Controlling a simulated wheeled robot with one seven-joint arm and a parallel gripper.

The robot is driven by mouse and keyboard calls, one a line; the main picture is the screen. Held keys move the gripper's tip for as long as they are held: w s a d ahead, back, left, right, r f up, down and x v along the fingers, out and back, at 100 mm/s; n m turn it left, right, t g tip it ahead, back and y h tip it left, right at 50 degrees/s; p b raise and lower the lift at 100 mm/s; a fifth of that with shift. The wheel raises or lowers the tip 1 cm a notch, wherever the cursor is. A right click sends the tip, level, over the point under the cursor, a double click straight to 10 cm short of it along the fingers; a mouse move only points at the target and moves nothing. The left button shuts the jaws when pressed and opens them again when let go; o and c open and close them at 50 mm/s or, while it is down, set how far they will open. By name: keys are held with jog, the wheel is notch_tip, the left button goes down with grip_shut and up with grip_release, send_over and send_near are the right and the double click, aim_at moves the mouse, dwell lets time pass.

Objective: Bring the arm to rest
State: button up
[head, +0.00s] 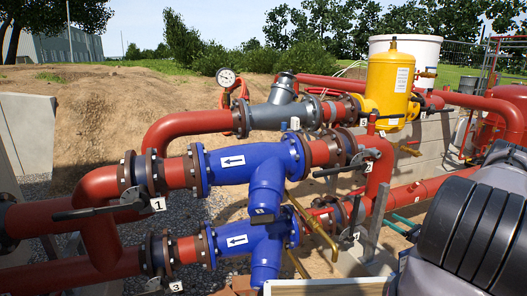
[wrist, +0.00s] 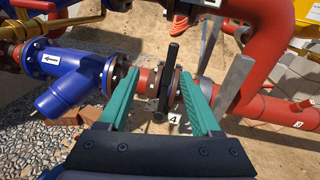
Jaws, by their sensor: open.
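My gripper (wrist: 158,78) shows in the wrist view with two green fingers spread apart. Between and beyond them is the valve tagged 4 (wrist: 163,90), with a black lever (wrist: 171,62) standing up in the picture. No contact between the fingers and the lever is visible, though the depth gap is hard to judge. The valve tagged 4 (head: 352,236) is left of my arm in that view.
Blue strainers (head: 240,160) and red pipes (head: 190,125) fill the left and middle. A yellow tank (head: 390,82) and a pressure gauge (head: 226,77) stand behind. In the wrist view, a grey metal post (wrist: 232,85) and red pipe (wrist: 285,110) are right of my fingers.

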jog(key=s+a+r+n+g+y, duration=0.1)
jog(key=a+r+n+g, duration=0.5)
jog(key=r, duration=0.6)
jog(key=s+a+r+n+g, duration=0.15)
jog(key=a+r+n, duration=0.25)
jog(key=a+r, duration=0.6)
jog(key=a+r+n+g+y, duration=0.1)
jog(key=a+r+n+g, duration=0.4)
jog(key=r, duration=0.8)
jog(key=s+a+r+n+h, duration=0.3)
jog(key=s+a+r, duration=0.1)
jog(key=s+r, duration=0.3)
jog(key=s+a+r+n+h, duration=0.2)
jog(key=s+a+r+n, duration=0.15)
jog(key=s+r, duration=0.35)
jog(key=s+r+n+t+h, duration=0.1)
jog(key=s+r+n+t, duration=0.1)
jog(key=s, duration=0.5)
jog(key=s+r+n+t+h, duration=0.1)
jog(key=s+r+t+h, duration=0.1)
jog(key=s, duration=0.6)
jog(key=shift+a+r+n+h, duration=0.25)
jog(key=shift+r+n+h, duration=0.1)
jog(key=shift+r, duration=0.35)
